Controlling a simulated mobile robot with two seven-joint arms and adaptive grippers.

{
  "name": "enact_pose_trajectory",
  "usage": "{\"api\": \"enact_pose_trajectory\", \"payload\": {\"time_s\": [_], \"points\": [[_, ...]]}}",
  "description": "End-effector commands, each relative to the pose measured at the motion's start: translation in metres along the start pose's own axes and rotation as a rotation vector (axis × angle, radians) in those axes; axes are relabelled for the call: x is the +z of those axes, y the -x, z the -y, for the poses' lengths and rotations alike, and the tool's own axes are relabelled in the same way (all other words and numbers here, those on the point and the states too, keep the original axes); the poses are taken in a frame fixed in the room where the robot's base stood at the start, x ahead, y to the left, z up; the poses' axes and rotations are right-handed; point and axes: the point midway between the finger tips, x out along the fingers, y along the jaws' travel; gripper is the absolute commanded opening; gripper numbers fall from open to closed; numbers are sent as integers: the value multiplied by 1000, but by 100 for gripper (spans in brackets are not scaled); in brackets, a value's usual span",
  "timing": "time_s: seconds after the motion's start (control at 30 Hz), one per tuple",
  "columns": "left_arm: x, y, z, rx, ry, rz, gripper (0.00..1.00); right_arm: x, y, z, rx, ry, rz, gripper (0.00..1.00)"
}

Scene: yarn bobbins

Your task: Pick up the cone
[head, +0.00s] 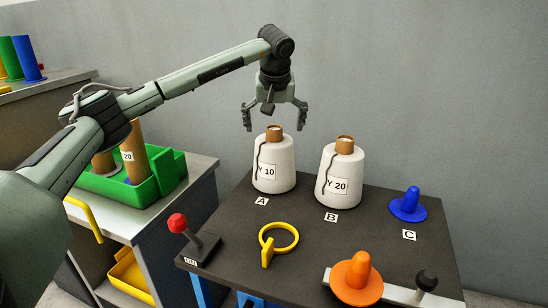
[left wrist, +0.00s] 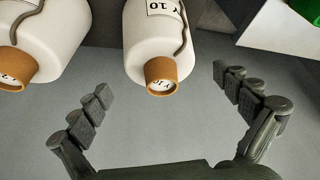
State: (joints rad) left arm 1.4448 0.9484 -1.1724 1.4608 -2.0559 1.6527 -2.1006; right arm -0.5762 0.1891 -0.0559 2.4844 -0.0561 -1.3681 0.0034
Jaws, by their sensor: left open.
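A white yarn cone labelled Y 10 (head: 273,163) stands upright at mark A on the dark table, with a brown tube top and a dark yarn strand. It also shows in the left wrist view (left wrist: 155,45), its brown end between my spread fingers. A similar white cone labelled Y 20 (head: 340,172) stands at mark B; part of a white cone (left wrist: 45,42) shows at upper left in the left wrist view. My left gripper (head: 274,124) is open and empty, fingers pointing down around and just above the Y 10 cone's top. My right gripper is not in view.
A blue cone-shaped holder (head: 408,205) stands by mark C and an orange one (head: 356,279) at the front. A red-knobbed lever (head: 177,223) and a yellow ring (head: 279,238) stand at front left. A green bin (head: 168,172) with brown tubes is on the left cabinet.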

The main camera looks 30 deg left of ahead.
Motion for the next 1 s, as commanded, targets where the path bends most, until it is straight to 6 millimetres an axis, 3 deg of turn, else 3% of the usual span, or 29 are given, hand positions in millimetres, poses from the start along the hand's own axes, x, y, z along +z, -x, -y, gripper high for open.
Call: {"api": "enact_pose_trajectory", "payload": {"time_s": [0.5, 0.77, 1.0], "points": [[-5, -67, -1, -2, 0, 1, 100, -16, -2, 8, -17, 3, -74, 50], [-6, -70, -1, -1, 0, 0, 100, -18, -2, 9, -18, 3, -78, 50], [-6, -70, -1, -1, 0, 0, 74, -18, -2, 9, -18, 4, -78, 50]]}}
